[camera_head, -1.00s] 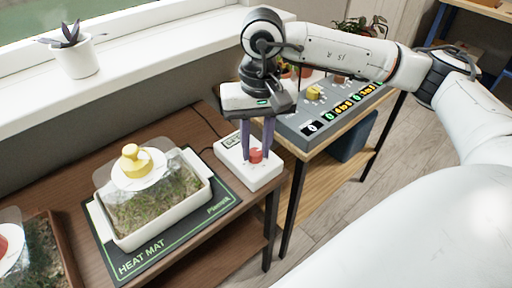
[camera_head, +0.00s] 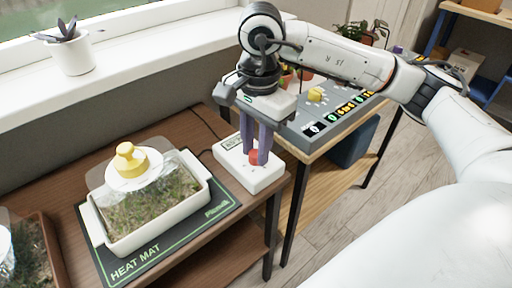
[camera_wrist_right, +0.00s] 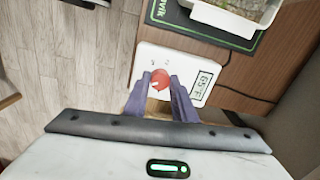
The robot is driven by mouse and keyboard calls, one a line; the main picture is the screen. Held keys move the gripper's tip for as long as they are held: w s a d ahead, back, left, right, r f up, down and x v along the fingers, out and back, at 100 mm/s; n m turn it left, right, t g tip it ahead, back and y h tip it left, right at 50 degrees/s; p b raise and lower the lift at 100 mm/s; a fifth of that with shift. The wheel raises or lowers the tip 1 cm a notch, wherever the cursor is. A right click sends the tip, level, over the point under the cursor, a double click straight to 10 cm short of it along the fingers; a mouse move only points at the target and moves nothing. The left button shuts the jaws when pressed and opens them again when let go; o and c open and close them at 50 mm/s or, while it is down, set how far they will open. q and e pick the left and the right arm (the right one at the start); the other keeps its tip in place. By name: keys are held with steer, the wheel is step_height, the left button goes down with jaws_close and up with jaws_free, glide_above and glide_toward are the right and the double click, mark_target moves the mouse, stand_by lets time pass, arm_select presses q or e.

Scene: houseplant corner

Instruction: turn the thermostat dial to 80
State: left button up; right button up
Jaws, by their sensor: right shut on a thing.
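The thermostat is a white box (camera_head: 265,180) at the right end of the brown table, with a red dial (camera_head: 254,157) and a small display (camera_head: 231,143). In the right wrist view the display (camera_wrist_right: 203,86) shows digits and an F, too small to read surely. My right gripper (camera_head: 257,160) points down from above, with its purple fingers shut on the red dial. In the right wrist view the dial (camera_wrist_right: 160,78) sits between the fingertips and is partly covered by them. My left gripper is not in view.
A lidded white planter (camera_head: 150,225) with a yellow knob (camera_head: 130,160) stands on the heat mat (camera_head: 150,262), left of the thermostat. A grey control panel (camera_head: 305,140) lies on the wooden table to the right. A potted plant (camera_head: 70,50) stands on the windowsill.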

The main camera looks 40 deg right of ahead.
steer(key=m, duration=0.2)
steer(key=shift+m, duration=0.4)
steer(key=m, duration=0.4)
steer(key=shift+m, duration=0.3)
steer(key=m, duration=0.4)
steer(key=shift+w, duration=0.1)
steer(key=m, duration=0.3)
steer(key=shift+m, duration=0.5)
steer(key=o, duration=1)
steer(key=shift+o, duration=0.2)
